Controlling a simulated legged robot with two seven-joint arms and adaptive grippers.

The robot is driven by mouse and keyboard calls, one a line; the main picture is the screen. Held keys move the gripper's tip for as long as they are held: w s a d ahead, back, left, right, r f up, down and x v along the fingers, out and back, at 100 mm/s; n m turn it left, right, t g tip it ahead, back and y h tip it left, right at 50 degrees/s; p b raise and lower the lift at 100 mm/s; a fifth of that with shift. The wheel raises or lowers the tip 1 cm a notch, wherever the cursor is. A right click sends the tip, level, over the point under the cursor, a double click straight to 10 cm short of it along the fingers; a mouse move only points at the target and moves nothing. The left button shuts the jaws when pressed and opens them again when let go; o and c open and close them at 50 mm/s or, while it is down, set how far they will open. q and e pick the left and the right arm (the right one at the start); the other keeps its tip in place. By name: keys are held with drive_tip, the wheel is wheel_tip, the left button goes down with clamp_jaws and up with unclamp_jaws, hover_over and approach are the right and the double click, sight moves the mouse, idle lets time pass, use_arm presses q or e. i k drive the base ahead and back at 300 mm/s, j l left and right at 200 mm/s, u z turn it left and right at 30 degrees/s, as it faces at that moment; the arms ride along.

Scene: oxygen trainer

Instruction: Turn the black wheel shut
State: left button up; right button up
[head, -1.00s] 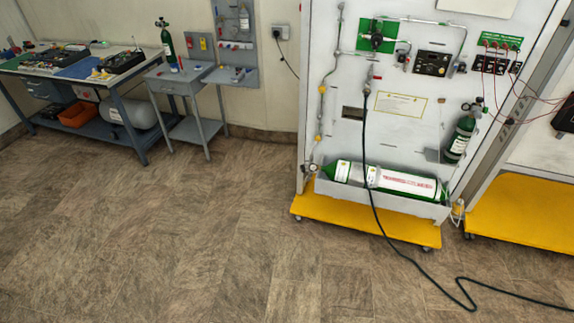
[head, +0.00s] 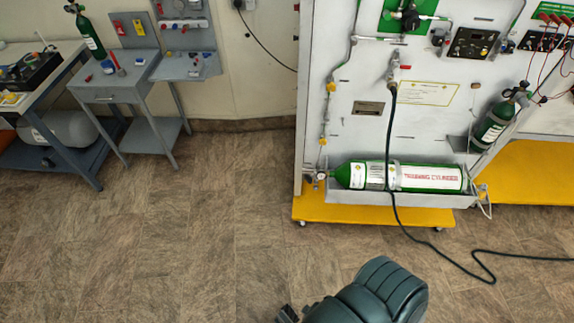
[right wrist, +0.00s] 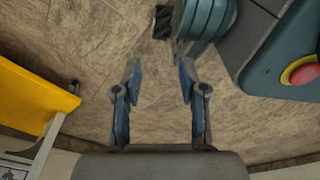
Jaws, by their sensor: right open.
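A dark round valve part (head: 408,18) sits on the green plate (head: 390,20) at the top of the white panel in the head view. It looks like the black wheel, but it is small and partly cut by the frame's top edge. A black valve top (head: 517,92) also shows on the small green cylinder at the right. My right gripper (right wrist: 160,68) is open and empty in the right wrist view, above the bare floor and away from the panel. A dark teal part of my arm shows at the bottom of the head view. My left gripper is not in view.
A large green and white cylinder (head: 425,178) lies in a tray low on the panel. The yellow base (head: 350,212) sticks out in front. A dark hose (head: 430,240) hangs down and runs over the floor. A grey side table (head: 120,80) stands left. The floor between is clear.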

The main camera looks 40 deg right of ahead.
sight(307, 178)
drive_tip(key=i+j+z, duration=0.1)
drive_tip(key=i+z, duration=0.3)
drive_tip(key=i, duration=0.15)
drive_tip(key=i+j+z, duration=0.4)
drive_tip(key=i+l, duration=0.1)
